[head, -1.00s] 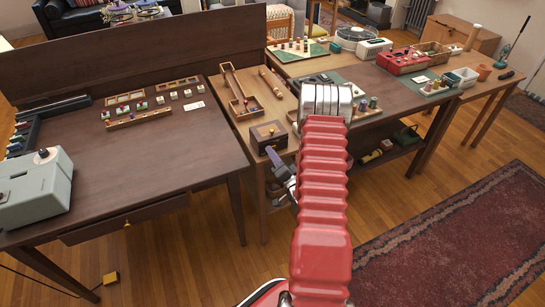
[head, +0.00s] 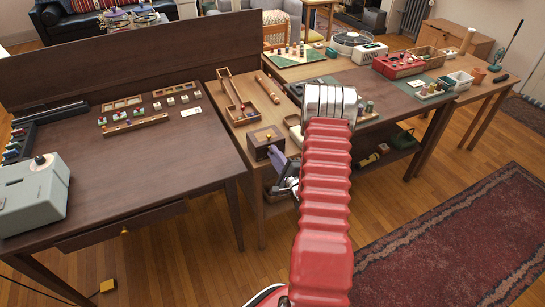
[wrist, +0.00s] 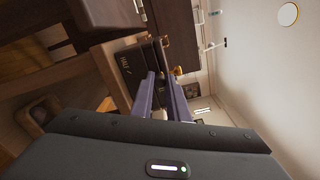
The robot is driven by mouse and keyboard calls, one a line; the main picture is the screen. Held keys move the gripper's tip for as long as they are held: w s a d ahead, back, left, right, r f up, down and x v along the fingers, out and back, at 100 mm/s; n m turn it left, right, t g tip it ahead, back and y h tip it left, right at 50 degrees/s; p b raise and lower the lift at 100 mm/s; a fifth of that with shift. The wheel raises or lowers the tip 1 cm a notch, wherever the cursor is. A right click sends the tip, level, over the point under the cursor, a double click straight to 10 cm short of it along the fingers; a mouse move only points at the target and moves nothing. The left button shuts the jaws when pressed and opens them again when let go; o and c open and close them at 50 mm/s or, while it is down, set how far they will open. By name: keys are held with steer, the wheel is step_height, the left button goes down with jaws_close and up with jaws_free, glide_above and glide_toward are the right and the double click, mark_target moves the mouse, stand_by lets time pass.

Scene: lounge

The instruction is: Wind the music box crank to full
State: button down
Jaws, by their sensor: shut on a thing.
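The music box (head: 262,137) is a small dark wooden box with a lighter lid at the front of the middle table. In the wrist view its dark side (wrist: 133,66) fills the centre and bears gold lettering that seems to read HALF. My gripper (head: 277,156) is at the box's front right side. In the wrist view its two purple fingers (wrist: 162,80) reach to the box and are shut on the crank, which is mostly hidden between them. A small brass-coloured piece (wrist: 178,70) shows just beside the fingertips.
A wooden tray (head: 240,117) lies behind the box. A dark table (head: 150,165) with a grey machine (head: 33,192) stands at left. More tables with a red device (head: 396,64) are at right. Open floor (head: 190,262) lies in front.

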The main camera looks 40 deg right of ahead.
steer(key=shift+s+d+f+m, duration=0.1)
steer(key=shift+d+m, duration=0.15)
steer(key=shift+m, duration=0.7)
steer(key=shift+s+d+f+m, duration=0.1)
steer(key=shift+d+m, duration=0.1)
steer(key=shift+m, duration=0.75)
steer(key=c, duration=2.1)
jaws_free()
steer(key=o, duration=0.4)
steer(key=shift+r, duration=0.1)
steer(key=v, duration=1.3)
steer(key=shift+s+a, duration=0.2)
steer(key=shift+s, duration=0.1)
